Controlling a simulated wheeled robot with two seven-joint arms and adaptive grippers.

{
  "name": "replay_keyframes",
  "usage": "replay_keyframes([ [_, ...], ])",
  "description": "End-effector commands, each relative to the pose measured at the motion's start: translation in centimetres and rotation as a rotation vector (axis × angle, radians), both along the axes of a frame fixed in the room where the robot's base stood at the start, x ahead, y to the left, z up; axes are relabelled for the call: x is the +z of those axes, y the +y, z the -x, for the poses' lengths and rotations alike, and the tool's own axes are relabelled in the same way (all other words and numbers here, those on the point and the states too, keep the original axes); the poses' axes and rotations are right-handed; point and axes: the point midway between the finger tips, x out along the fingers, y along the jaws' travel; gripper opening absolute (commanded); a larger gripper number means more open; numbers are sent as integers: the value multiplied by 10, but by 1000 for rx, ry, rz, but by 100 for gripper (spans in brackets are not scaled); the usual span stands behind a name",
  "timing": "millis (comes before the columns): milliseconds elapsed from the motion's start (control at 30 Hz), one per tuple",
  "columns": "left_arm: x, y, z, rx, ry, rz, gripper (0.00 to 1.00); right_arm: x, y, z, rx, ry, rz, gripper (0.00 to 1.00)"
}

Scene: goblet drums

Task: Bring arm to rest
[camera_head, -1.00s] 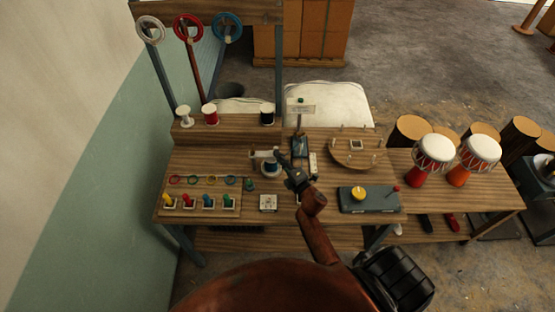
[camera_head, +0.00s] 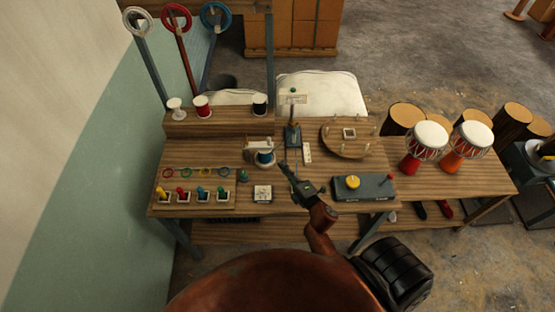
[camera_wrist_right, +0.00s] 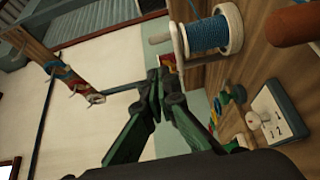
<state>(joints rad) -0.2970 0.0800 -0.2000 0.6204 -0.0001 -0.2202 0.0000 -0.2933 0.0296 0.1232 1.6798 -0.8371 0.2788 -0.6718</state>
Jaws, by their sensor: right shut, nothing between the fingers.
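My right gripper (camera_head: 284,168) is shut and empty above the front middle of the wooden workbench (camera_head: 220,153). Its arm comes in from the lower right. A blue spool (camera_head: 265,158) on a light holder stands just left of the fingertips, apart from them. In the right wrist view the shut fingers (camera_wrist_right: 160,75) show in the middle, with the blue spool (camera_wrist_right: 207,34) beyond them at upper right. My left gripper is not in view.
A grey box with a yellow knob (camera_head: 353,182) lies right of the gripper. A white square plate (camera_head: 262,192) is at the front. A round pegged board (camera_head: 346,150) and two goblet drums (camera_head: 426,140) are further right. Coloured pegs (camera_head: 183,195) stand in a row at left.

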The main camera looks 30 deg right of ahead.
Motion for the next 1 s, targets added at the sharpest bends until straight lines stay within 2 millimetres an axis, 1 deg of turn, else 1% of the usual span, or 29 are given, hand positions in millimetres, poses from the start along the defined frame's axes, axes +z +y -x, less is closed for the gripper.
replay_keyframes([
  [33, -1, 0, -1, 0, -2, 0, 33, -1, -1, 6, 0, 0, 0, 0],
  [167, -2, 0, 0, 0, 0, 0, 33, 0, -2, 14, -1, 0, 0, 0],
  [467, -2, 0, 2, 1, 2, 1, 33, 1, -5, 17, -12, 2, -10, 0],
  [567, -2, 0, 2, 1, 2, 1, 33, 4, -18, 20, -66, 22, -61, 0],
  [633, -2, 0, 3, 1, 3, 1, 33, 5, -35, 26, -137, 50, -137, 0],
  [733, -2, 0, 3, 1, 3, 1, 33, 2, -61, 41, -273, 111, -298, 0],
  [800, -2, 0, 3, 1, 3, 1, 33, -4, -76, 56, -369, 164, -427, 0],
  [867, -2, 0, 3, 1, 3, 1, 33, -13, -83, 72, -447, 217, -539, 0],
  [900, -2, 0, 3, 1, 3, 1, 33, -19, -85, 83, -498, 253, -613, 0],
  [967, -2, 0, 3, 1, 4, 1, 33, -30, -84, 101, -570, 316, -722, 0],
  [1000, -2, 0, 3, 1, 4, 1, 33, -37, -82, 114, -616, 360, -793, 0],
])
